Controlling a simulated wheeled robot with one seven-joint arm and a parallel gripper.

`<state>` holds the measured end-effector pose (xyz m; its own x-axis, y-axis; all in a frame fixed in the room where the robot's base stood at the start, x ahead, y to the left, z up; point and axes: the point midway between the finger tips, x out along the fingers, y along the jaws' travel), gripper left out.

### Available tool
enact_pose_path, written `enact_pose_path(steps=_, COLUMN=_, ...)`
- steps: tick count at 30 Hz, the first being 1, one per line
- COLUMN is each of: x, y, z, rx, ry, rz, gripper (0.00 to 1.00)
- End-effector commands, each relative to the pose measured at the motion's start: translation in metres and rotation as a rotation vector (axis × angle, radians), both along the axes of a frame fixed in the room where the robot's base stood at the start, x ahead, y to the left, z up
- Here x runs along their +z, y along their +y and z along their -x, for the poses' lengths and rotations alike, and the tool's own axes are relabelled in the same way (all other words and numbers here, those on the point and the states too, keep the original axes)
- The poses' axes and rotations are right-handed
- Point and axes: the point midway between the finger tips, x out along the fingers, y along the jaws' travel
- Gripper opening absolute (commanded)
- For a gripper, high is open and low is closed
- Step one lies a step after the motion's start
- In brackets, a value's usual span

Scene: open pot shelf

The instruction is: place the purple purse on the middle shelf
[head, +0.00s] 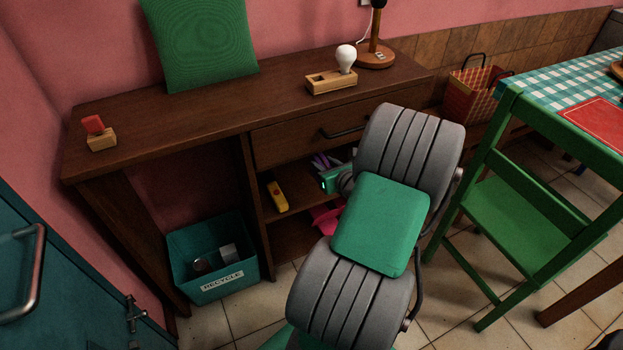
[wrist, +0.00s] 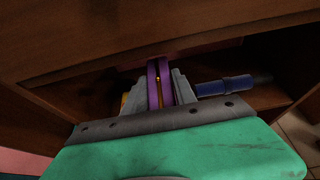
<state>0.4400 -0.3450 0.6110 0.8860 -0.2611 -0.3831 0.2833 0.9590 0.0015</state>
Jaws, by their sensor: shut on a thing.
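The purple purse (wrist: 153,84) is held upright and edge-on between the two grey fingers of my gripper (wrist: 166,90) in the wrist view. A small yellow-gold spot shows on its edge. In the head view a bit of purple (head: 321,160) shows beside my green wrist, under the drawer, and my arm hides most of the rest. The purse is at the opening of the middle shelf (head: 297,199), close under the wood above it. I cannot tell whether it touches the shelf board.
A yellow object (head: 277,197) lies on the middle shelf to the left. A blue object (wrist: 225,86) lies right of my gripper in the wrist view. A pink object (head: 324,219) is on the lower shelf. A recycle bin (head: 214,287) and a green chair (head: 525,215) flank the area.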

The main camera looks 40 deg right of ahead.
Motion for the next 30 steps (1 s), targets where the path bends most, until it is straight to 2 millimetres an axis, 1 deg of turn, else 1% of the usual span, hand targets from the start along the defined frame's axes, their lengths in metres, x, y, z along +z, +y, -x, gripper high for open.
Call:
enact_pose_path(steps=1, x=-0.012, y=0.0, z=-0.017, rx=0.008, ry=-0.001, rz=0.002, gripper=0.0)
enact_pose_path(steps=2, x=-0.016, y=-0.001, z=-0.025, rx=0.01, ry=-0.001, rz=0.003, gripper=0.0)
enact_pose_path(steps=3, x=-0.024, y=-0.003, z=-0.035, rx=0.008, ry=-0.002, rz=0.001, gripper=0.0)
enact_pose_path(steps=6, x=-0.047, y=-0.006, z=-0.052, rx=0.004, ry=-0.001, rz=0.0, gripper=0.0)
enact_pose_path(steps=9, x=-0.06, y=-0.009, z=-0.064, rx=0.003, ry=-0.002, rz=0.0, gripper=0.0)
enact_pose_path(steps=11, x=-0.063, y=-0.01, z=-0.068, rx=0.001, ry=-0.003, rz=0.001, gripper=0.0)
enact_pose_path(steps=14, x=-0.073, y=-0.011, z=-0.075, rx=0.002, ry=-0.001, rz=0.0, gripper=0.0)
enact_pose_path(steps=15, x=-0.08, y=-0.011, z=-0.079, rx=0.003, ry=0.0, rz=0.0, gripper=0.0)
enact_pose_path(steps=18, x=-0.102, y=-0.012, z=-0.077, rx=0.0, ry=-0.001, rz=-0.002, gripper=0.0)
enact_pose_path(steps=19, x=-0.105, y=-0.012, z=-0.077, rx=-0.001, ry=-0.001, rz=-0.001, gripper=0.0)
enact_pose_path(steps=25, x=-0.101, y=-0.012, z=-0.077, rx=0.0, ry=-0.002, rz=0.001, gripper=0.0)
enact_pose_path(steps=30, x=-0.106, y=-0.012, z=-0.076, rx=0.001, ry=-0.001, rz=0.0, gripper=0.0)
